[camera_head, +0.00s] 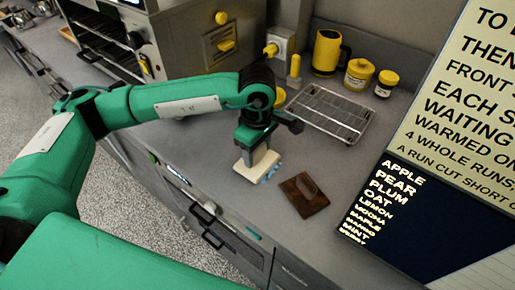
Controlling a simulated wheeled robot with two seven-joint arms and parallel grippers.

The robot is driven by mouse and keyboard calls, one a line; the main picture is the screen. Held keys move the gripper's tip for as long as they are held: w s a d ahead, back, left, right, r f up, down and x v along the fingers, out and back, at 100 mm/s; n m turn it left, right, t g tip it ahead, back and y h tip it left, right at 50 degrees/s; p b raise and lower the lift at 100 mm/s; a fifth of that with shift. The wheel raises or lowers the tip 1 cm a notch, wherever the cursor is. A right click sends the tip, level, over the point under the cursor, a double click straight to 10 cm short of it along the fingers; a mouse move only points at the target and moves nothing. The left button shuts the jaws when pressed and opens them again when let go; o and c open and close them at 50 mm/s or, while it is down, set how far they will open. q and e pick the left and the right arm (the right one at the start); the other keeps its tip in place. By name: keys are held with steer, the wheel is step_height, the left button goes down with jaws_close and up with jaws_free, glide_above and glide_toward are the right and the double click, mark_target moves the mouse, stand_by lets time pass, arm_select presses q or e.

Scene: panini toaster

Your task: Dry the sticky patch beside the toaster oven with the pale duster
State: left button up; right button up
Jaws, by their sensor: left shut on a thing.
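My left gripper (257,153) points down at the worktop, right of the toaster oven (108,42). It is shut on the pale duster (245,171), a cream block-like thing. The duster is at the worktop surface, though I cannot tell whether it presses on it. A small light-blue patch (272,173) shows at the duster's right edge, partly hidden by it; it looks like the sticky patch. My right gripper is not in view.
A brown slab (304,196) lies right of the duster. A dark-blue and cream sign (405,215) stands at right. The worktop's front edge is close to the duster.

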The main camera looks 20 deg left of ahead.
arm_select(q)
steer(key=shift+s+a+f+b, duration=0.15)
steer(key=shift+a+f+b, duration=0.15)
steer(key=shift+f+b, duration=0.35)
stand_by(0.4)
